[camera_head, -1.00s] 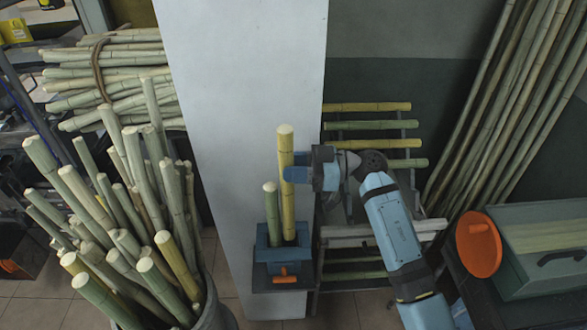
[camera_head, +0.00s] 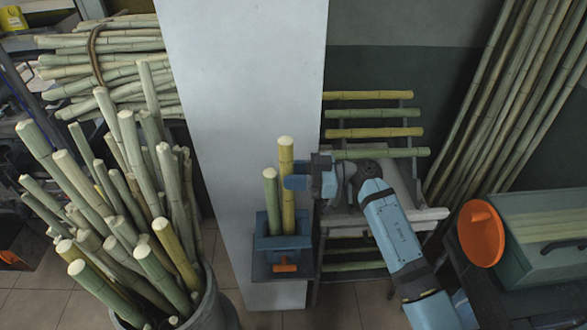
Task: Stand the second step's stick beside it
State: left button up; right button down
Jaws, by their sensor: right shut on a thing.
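A yellow stick (camera_head: 286,155) stands upright in a blue holder (camera_head: 268,243) in the middle of the head view. A shorter green stick (camera_head: 270,200) stands upright close beside it on the left, in the same holder. My right gripper (camera_head: 292,183) comes in from the right and is shut on the yellow stick in its upper half. The lower ends of both sticks are hidden inside the holder, so I cannot tell whether the yellow one touches the bottom. My left gripper is not in view.
A rack (camera_head: 410,172) with yellow and green sticks as rungs stands behind my right arm. A bin (camera_head: 213,300) full of sticks is at left front. A white pillar (camera_head: 245,90) stands behind the holder. A teal box (camera_head: 548,220) with an orange disc (camera_head: 480,234) is at right.

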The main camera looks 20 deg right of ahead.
jog(key=shift+f+b, duration=0.45)
jog(key=shift+f, duration=1.8)
jog(key=shift+c, duration=0.6)
grip_release()
jog(key=shift+f, duration=0.1)
jog(key=p+v, duration=0.3)
jog(key=v, duration=0.4)
